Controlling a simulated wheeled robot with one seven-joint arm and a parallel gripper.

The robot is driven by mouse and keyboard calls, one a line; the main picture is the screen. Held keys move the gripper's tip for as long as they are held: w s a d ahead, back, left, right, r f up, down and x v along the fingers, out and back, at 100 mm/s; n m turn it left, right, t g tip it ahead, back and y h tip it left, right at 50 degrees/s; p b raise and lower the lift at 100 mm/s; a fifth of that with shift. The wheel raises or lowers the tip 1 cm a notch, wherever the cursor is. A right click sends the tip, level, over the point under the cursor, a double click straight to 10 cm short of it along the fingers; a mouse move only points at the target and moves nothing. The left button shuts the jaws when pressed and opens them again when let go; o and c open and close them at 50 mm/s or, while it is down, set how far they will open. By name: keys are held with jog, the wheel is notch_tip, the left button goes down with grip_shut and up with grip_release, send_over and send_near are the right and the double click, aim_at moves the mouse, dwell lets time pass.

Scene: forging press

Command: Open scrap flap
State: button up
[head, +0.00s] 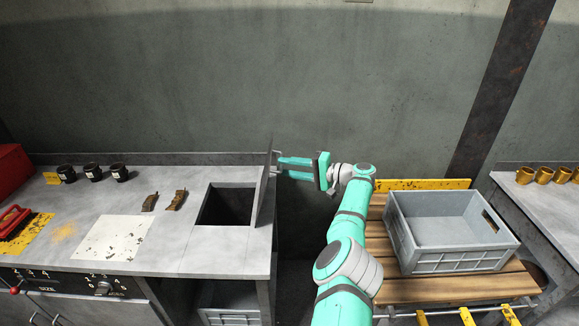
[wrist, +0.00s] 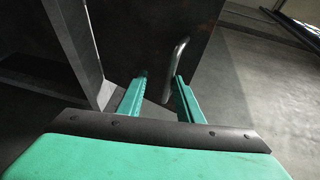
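The scrap flap (head: 262,192) stands raised, close to upright, along the right side of a dark square opening (head: 227,206) in the grey bench top. My gripper (head: 280,167) is to the right of the flap, pointing left at its upper part. In the wrist view the flap (wrist: 135,35) is a dark plate with a bent metal handle (wrist: 177,66). The two green fingers of my gripper (wrist: 163,82) are spread apart, with the handle between their tips and nearer the right finger. Whether a finger touches the handle cannot be told.
A grey crate (head: 455,262) sits on a wooden slatted stand (head: 400,285) right of my arm. Two brown parts (head: 163,201), a pale sheet (head: 113,238) and three black cups (head: 93,172) are on the bench. A dark gap separates bench and stand.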

jog(key=shift+d+r, duration=0.1)
jog(key=shift+d, duration=0.15)
dwell(0.5)
jog(key=v, duration=1)
jog(key=shift+s+d, duration=0.2)
jog(key=shift+d, duration=0.15)
